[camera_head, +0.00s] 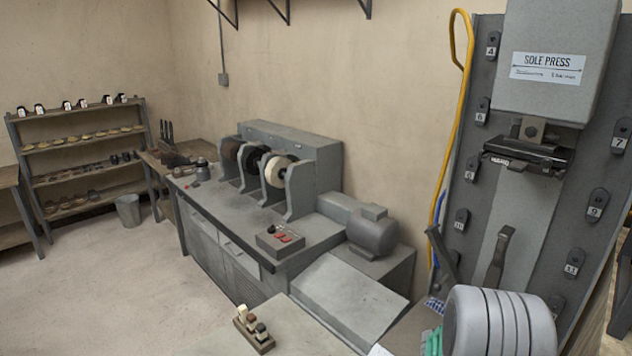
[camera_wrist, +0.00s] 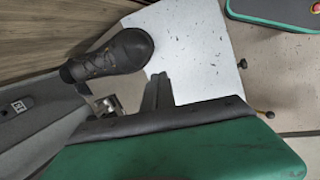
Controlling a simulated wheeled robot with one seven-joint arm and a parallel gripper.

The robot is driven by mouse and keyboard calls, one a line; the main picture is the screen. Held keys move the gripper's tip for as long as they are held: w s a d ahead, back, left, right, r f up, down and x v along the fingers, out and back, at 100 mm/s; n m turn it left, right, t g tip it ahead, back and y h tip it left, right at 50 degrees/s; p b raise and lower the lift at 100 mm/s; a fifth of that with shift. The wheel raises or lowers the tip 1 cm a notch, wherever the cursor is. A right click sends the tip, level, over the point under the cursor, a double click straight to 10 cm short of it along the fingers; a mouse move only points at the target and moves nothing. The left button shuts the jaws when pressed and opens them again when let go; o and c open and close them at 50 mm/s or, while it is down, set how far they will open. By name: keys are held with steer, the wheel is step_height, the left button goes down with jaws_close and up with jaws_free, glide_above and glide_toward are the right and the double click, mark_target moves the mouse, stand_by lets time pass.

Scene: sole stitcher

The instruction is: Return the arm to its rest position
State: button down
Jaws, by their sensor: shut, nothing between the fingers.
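My gripper (camera_wrist: 157,80) shows in the wrist view as two dark, narrow fingers side by side, shut with nothing between them. They point up over a white panel (camera_wrist: 205,50). A dark boot (camera_wrist: 115,52) lies up and to the left of the fingers, apart from them in the picture. In the head view a thick pale grey ringed part at the lower right looks like a link of my arm. The gripper does not show in that view.
The sole press (camera_head: 548,65) stands at the right with numbered holders. A grey bench (camera_head: 200,200) with brush wheels and a motor (camera_head: 372,232) runs along the wall. A shoe rack (camera_head: 85,150) stands at the back left. The floor (camera_head: 100,290) at left is clear.

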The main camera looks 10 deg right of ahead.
steer(key=s+a+r+m+g+y, duration=0.25)
steer(key=s+a+m, duration=0.2)
steer(key=a, duration=0.25)
steer(key=s+a+r+m+g+y, duration=0.1)
steer(key=s+a+r+m+y, duration=0.1)
steer(key=s+a+r+m, duration=0.45)
steer(key=w+a+r+n+t+b, duration=0.2)
steer(key=a+r+n+t, duration=0.1)
steer(key=a+r, duration=0.3)
steer(key=w+a+r+n+t+b, duration=0.2)
steer(key=w+a+r+n+t, duration=0.1)
steer(key=a+r, duration=0.4)
step_height(320, 180, up, 2)
steer(key=shift+w+a+r+t, duration=0.15)
steer(key=shift+w+r+t, duration=0.1)
steer(key=shift+t, duration=0.5)
steer(key=c, duration=2.2)
jaws_free()
steer(key=shift+s, duration=0.1)
